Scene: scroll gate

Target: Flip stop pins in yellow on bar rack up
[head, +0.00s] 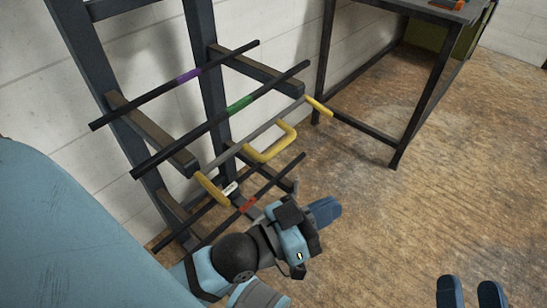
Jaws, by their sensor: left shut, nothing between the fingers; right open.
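The dark bar rack (207,90) stands against the wall, with arms holding several bars. One yellow stop pin (211,189) is at the front end of the nearer upper arm, slanting down and to the right. The other yellow stop pin (319,107) is at the end of the farther upper arm, also slanting down and outward. A yellow U-shaped handle (270,152) sits on a grey bar between them. My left gripper (326,211) is shut and empty, below and right of the nearer pin. My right gripper (472,293) is open and empty at the bottom right.
Black bars with a purple band (187,76) and a green band (239,103) lie across the upper arms. Bars with white (229,189) and red (247,205) bands are lower. A dark-legged table (420,105) stands at the back right. The floor between is clear.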

